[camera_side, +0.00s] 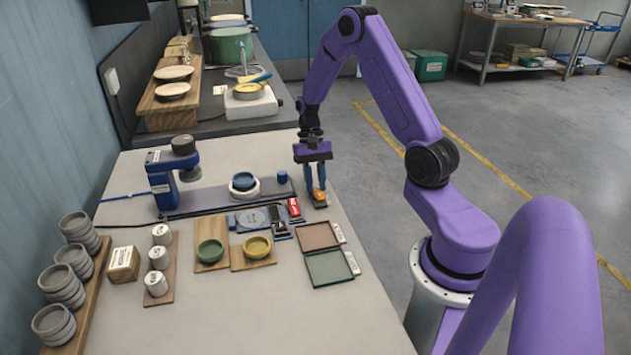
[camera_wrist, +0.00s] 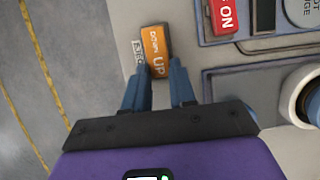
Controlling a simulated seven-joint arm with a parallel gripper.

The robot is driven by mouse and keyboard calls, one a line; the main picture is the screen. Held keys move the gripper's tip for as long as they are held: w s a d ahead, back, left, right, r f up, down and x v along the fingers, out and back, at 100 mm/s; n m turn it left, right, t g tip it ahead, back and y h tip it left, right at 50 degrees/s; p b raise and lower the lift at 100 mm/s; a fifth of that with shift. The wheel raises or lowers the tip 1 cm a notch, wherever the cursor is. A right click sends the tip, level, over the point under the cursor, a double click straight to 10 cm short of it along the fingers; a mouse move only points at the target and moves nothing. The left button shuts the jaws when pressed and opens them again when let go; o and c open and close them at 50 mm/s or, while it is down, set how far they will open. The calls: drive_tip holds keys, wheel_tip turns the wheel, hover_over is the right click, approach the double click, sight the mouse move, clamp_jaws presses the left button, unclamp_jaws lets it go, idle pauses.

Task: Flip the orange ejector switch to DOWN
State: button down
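The orange ejector switch (camera_wrist: 155,45) is a small rocker block with the words DOWN and UP on its face. In the wrist view a small pale label (camera_wrist: 138,52), partly readable, sits beside it. My gripper (camera_wrist: 160,68) points down at the switch with its two blue fingers apart. The near end of the switch shows between the fingertips; I cannot tell whether they touch it. In the side view my gripper (camera_side: 316,194) is low over the table's right edge, and the orange switch (camera_side: 321,195) is partly hidden by the fingers. Which way the switch is tilted is unclear.
Trays (camera_side: 330,268) lie in front. Open floor lies right.

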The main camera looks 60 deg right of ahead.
sight(317, 191)
drive_tip(key=shift+s+a+r+t+h, duration=0.2)
drive_tip(key=shift+r+t+h, duration=0.1)
drive_tip(key=shift+t+h, duration=0.55)
drive_tip(key=shift+s+a+r+t+h, duration=0.2)
drive_tip(key=shift+r+t+h, duration=0.05)
drive_tip(key=shift+t+h, duration=0.6)
drive_tip(key=c, duration=0.9)
unclamp_jaws()
drive_tip(key=r, duration=1.7)
drive_tip(key=shift+s+a+r, duration=0.2)
drive_tip(key=shift+s+a, duration=0.05)
drive_tip(key=shift+s, duration=0.05)
